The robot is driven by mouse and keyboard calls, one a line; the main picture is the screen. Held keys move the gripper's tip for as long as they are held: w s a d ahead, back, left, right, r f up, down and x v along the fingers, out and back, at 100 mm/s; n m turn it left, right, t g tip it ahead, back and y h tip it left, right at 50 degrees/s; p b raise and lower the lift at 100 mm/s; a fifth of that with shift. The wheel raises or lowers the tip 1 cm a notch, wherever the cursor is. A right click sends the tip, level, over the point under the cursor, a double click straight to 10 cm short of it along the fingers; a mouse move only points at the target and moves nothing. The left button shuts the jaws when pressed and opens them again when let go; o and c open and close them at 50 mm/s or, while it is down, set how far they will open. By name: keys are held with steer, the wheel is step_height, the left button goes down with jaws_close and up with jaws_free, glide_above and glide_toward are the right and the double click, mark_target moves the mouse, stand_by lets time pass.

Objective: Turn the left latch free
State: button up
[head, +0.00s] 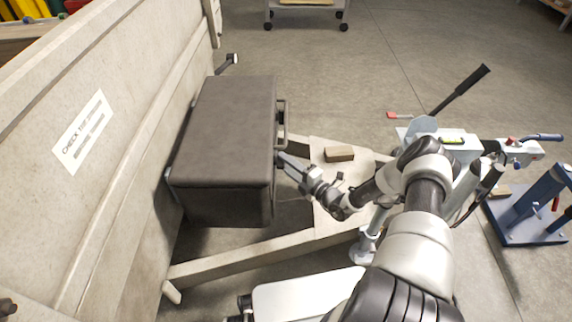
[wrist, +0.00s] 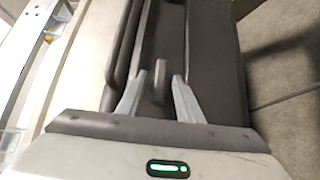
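A dark grey box (head: 228,130) with a closed lid sits on the trailer frame against the beige panel. A handle (head: 283,122) stands out from its right-hand face; it also shows in the wrist view as a dark bar (wrist: 124,45). My gripper (head: 284,163) is at this face, just nearer than the handle. In the wrist view its two fingers (wrist: 158,90) are apart, with a small grey latch tab (wrist: 159,75) between them. Gaps show on both sides of the tab. The head view does not show the tab, and the other latch cannot be made out.
The beige trailer frame (head: 235,258) runs below the box. A brown block (head: 339,154) lies on it, right of my gripper. A hitch with a long black-handled lever (head: 460,88) and a blue stand (head: 535,212) are at the right. The floor behind is mostly clear.

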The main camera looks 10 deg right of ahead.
jaws_close()
steer(key=n+t+y, duration=0.1)
steer(key=n, duration=0.1)
steer(key=n+y, duration=0.2)
steer(key=f+n+t+y, duration=0.1)
steer(key=n, duration=0.1)
steer(key=shift+w+a+n+t+y, duration=0.1)
steer(key=shift+n+t+y, duration=0.2)
steer(key=shift+n+y, duration=0.1)
steer(key=shift+r, duration=0.1)
stand_by(0.4)
